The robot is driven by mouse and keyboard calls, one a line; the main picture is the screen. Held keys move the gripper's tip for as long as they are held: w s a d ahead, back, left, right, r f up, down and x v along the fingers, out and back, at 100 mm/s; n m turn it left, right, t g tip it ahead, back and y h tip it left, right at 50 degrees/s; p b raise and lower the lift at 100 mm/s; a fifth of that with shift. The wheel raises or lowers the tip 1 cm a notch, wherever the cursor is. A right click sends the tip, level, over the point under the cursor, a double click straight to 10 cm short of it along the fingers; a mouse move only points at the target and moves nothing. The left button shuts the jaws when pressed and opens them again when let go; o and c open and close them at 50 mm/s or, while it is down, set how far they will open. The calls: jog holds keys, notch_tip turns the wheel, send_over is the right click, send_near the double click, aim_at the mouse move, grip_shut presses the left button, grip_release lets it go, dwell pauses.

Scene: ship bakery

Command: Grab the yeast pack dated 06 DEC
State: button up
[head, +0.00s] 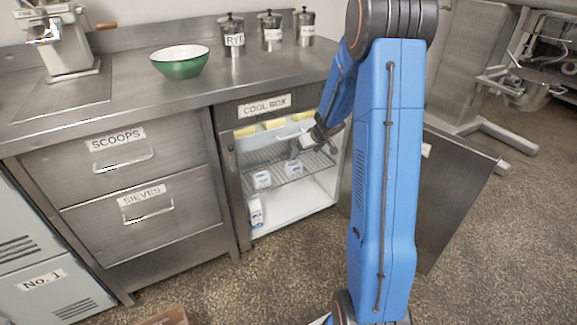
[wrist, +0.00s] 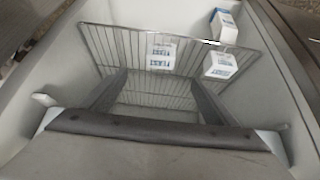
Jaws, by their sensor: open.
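Two small white packs with blue print sit on the wire shelf of the open cool box: a left pack (head: 262,179) and a right pack (head: 292,167). In the wrist view, one pack (wrist: 162,52) is near the middle and another (wrist: 220,65) is at the right. Their dates are too small to read. My gripper (head: 306,141) is at the cool box opening, above the shelf. In the wrist view its fingers (wrist: 158,82) are apart and empty, with the middle pack ahead of the gap between them. My arm hides part of the cool box's right side.
A white-and-blue carton (head: 255,212) stands on the cool box floor; it also shows in the wrist view (wrist: 225,24). Yellow blocks (head: 273,124) lie along the top of the compartment. The open door (head: 445,190) is at the right. A green bowl (head: 180,66) stands on the counter.

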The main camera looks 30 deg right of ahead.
aim_at(295, 164)
jog(key=x, duration=1.2)
jog(key=shift+x, duration=2.75)
jog(key=shift+w, duration=0.1)
jog(key=c, duration=1.3)
